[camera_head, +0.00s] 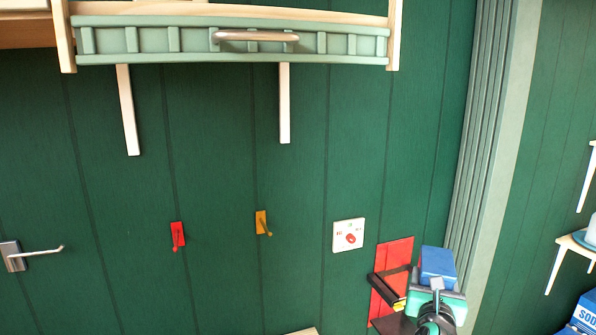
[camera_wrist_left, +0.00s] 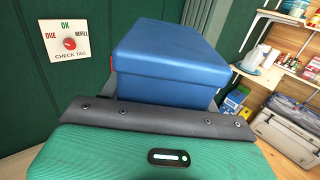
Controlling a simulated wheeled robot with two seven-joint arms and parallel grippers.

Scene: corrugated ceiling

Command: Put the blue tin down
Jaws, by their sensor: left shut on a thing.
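The blue tin (camera_head: 438,264) is a blue box with a lid, at the lower right of the head view. My left gripper (camera_head: 436,284), with a green body, is shut on it and holds it in front of the green wall. In the left wrist view the tin (camera_wrist_left: 170,62) fills the upper middle, behind the grey finger bar (camera_wrist_left: 155,120). The bar hides the tin's lower part, and I cannot see what lies beneath it. My right gripper is in neither view.
A white dial plate (camera_head: 349,236) is on the wall left of the tin. A red panel (camera_head: 396,252) is close beside my gripper. Red (camera_head: 177,235) and orange (camera_head: 263,223) hooks stick out farther left. Stocked shelves (camera_wrist_left: 285,85) stand at the right.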

